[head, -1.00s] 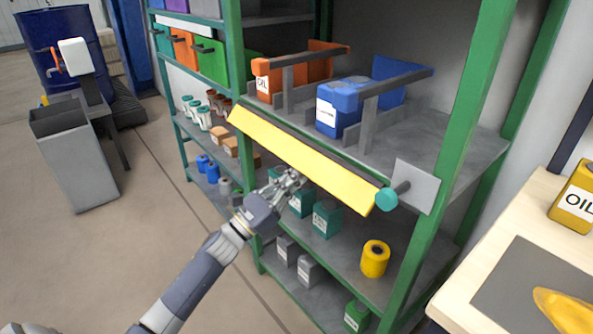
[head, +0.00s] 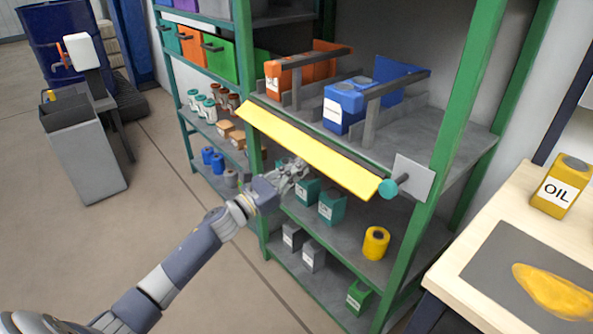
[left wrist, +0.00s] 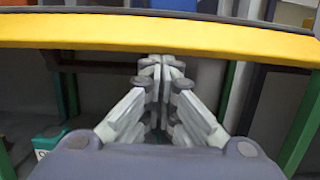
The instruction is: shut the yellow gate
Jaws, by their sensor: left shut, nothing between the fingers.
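The yellow gate (head: 305,149) is a long flap along the front edge of the middle shelf. It hangs tilted outward and down from that edge, with a teal knob (head: 388,188) at its right end. In the left wrist view the gate (left wrist: 150,33) spans the top of the picture. My left gripper (head: 299,166) is shut and empty, just below the gate's lower edge, left of its middle. In the left wrist view its closed fingertips (left wrist: 162,62) show right under the gate; I cannot tell whether they touch it. My right gripper is not in view.
Behind the gate, an orange oil can (head: 290,80) and a blue can (head: 345,107) stand between grey dividers. A green post (head: 440,165) stands right of the gate.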

